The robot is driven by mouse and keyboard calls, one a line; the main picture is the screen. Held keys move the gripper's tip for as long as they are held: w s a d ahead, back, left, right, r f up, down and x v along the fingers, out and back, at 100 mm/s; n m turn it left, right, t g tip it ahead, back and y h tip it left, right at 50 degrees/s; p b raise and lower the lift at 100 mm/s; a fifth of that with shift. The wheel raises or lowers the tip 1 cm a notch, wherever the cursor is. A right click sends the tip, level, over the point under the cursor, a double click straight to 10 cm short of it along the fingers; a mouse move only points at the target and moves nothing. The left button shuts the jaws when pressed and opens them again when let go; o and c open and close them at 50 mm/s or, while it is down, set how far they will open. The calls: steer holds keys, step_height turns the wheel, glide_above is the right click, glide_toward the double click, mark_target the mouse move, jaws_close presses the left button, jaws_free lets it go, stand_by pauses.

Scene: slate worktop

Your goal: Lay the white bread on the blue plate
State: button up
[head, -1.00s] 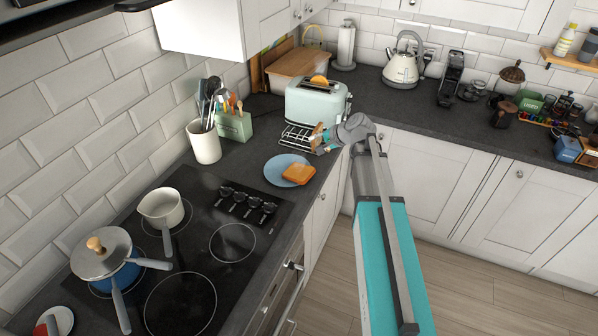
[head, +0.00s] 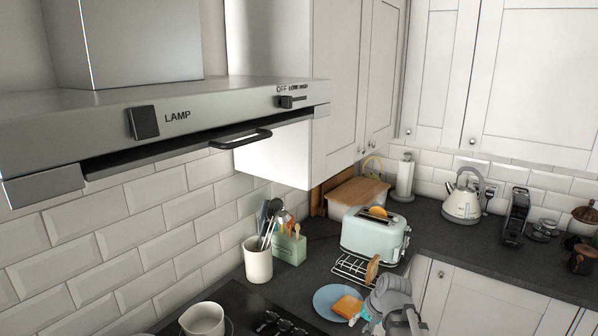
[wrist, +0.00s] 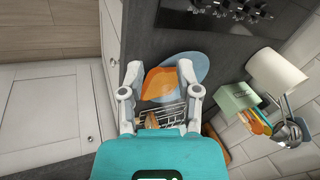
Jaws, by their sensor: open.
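The blue plate (head: 324,297) lies on the worktop in front of the toaster; it also shows in the wrist view (wrist: 197,66). An orange-brown bread slice (head: 348,306) lies on its right part and shows between my fingers in the wrist view (wrist: 160,83). Another, browner slice (head: 372,269) stands at the right end of the wire rack (head: 350,267). A third slice (head: 377,212) pokes out of the toaster (head: 368,238). No slice looks clearly white. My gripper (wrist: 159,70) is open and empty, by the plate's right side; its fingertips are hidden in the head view.
A utensil pot (head: 257,262) and a green box (head: 290,248) stand left of the rack. The hob (head: 240,300) with a pale pan (head: 203,320) lies nearer. A kettle (head: 462,202) stands at the back. The worktop's front edge is right of the plate.

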steer(key=s+f+n+g+h, duration=0.2)
steer(key=s+n+h, duration=0.1)
steer(key=s, duration=0.7)
steer(key=shift+s+a+n+g+h, duration=0.15)
steer(key=shift+s+n+g+h, duration=0.15)
steer(key=shift+n+g, duration=0.1)
stand_by(3.1)
